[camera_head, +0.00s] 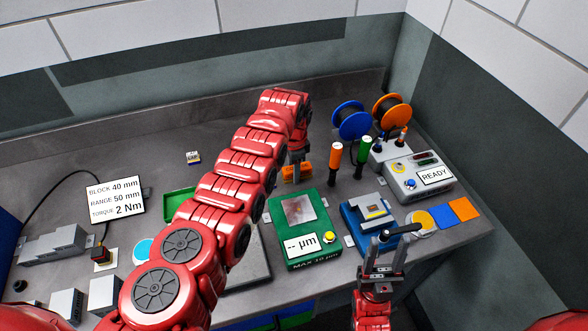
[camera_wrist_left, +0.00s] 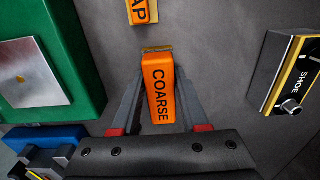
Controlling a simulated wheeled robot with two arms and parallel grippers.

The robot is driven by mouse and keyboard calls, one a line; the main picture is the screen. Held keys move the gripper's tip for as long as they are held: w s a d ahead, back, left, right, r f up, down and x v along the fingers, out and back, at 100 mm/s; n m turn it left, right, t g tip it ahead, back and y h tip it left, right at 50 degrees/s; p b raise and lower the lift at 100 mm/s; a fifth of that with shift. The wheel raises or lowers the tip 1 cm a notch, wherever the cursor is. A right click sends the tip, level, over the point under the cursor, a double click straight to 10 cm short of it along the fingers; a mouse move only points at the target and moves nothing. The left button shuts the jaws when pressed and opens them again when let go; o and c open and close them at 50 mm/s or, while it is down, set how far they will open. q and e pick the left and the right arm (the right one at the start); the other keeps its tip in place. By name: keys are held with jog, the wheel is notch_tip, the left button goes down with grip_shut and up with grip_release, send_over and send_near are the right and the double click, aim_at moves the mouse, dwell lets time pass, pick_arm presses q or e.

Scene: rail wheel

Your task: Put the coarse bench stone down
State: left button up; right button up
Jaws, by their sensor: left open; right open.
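The coarse bench stone, an orange block marked COARSE (camera_wrist_left: 158,90), is between the two fingers of my left gripper (camera_wrist_left: 160,105) in the left wrist view. The fingers are open, one on each side of it; I cannot tell whether they touch it. In the head view my left gripper (camera_head: 297,155) points down behind the green gauge, and an orange piece of the stone (camera_head: 291,174) shows below it. The stone appears to be at the grey bench surface; its exact contact is hidden. My right gripper (camera_head: 383,262) is open at the front edge, near the blue fixture.
A green gauge (camera_head: 317,252) stands close to the stone, and a blue fixture (camera_head: 357,238) is right of it. Two screwdrivers (camera_head: 335,160) stand behind. An orange block marked AP (camera_wrist_left: 142,11) and a SHOE box (camera_wrist_left: 290,75) lie near the stone.

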pick_arm(q)
jog(key=r+p, duration=0.3)
jog(key=r, duration=0.2)
jog(key=shift+s+p, duration=0.2)
jog(key=shift+p, duration=0.1)
notch_tip(320, 180, up, 6)
jog(key=shift+w+r, duration=0.1)
jog(key=shift+r, duration=0.5)
jog(key=shift+w, duration=0.15)
